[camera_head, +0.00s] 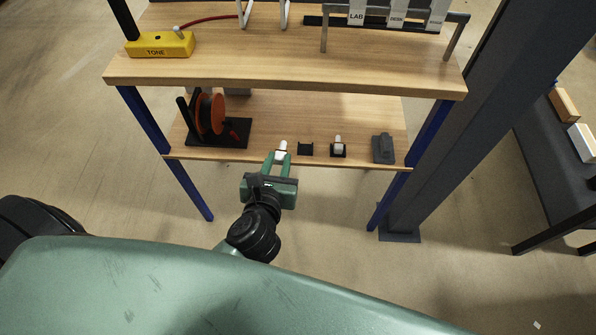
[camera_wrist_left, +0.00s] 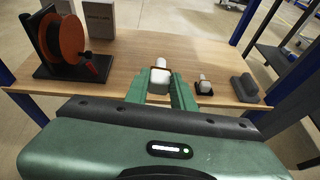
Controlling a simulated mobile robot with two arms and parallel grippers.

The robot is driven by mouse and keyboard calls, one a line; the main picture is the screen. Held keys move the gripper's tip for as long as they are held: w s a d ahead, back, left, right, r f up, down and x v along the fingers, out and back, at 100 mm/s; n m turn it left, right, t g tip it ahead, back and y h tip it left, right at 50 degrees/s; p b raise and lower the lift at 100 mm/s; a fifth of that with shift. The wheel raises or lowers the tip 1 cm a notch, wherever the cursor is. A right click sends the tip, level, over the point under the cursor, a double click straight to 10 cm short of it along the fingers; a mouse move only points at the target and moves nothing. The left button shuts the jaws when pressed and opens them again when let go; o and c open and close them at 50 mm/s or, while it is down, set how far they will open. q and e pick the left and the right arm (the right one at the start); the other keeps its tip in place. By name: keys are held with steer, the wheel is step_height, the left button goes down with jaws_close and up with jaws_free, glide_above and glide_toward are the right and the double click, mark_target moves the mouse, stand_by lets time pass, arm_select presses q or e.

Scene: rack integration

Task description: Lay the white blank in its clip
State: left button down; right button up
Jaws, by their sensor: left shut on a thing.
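My left gripper (camera_head: 280,156) reaches the front edge of the lower shelf, shut on a white blank (camera_head: 282,146). In the left wrist view the blank (camera_wrist_left: 160,80) stands upright between the two green fingers. A small black clip (camera_head: 305,149) lies on the shelf just right of the gripper and looks empty in the head view. In the left wrist view I cannot clearly make it out behind the blank. Farther right, another black clip (camera_head: 338,154) holds a second white piece (camera_head: 338,141). My right gripper is not in view.
An orange spool (camera_head: 212,113) on a black stand (camera_head: 215,141) is left of the gripper. A grey block (camera_head: 383,148) stands at the shelf's right. The upper shelf (camera_head: 280,75) hangs over the lower one (camera_head: 270,118), with blue posts (camera_head: 145,122) at the sides.

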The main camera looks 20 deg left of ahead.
arm_select(q)
steer(key=w+d+f+n+y+b, duration=0.1)
steer(key=w+d+f+b, duration=0.3)
steer(key=f, duration=0.6)
steer(key=w+b, duration=0.1)
steer(key=w, duration=0.1)
steer(key=shift+w+d, duration=0.15)
steer(key=shift+w, duration=0.15)
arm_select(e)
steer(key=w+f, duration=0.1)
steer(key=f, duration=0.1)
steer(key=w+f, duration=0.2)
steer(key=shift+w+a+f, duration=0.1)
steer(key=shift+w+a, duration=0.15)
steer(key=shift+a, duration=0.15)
arm_select(q)
steer(key=shift+f, duration=0.1)
steer(key=shift+w, duration=0.1)
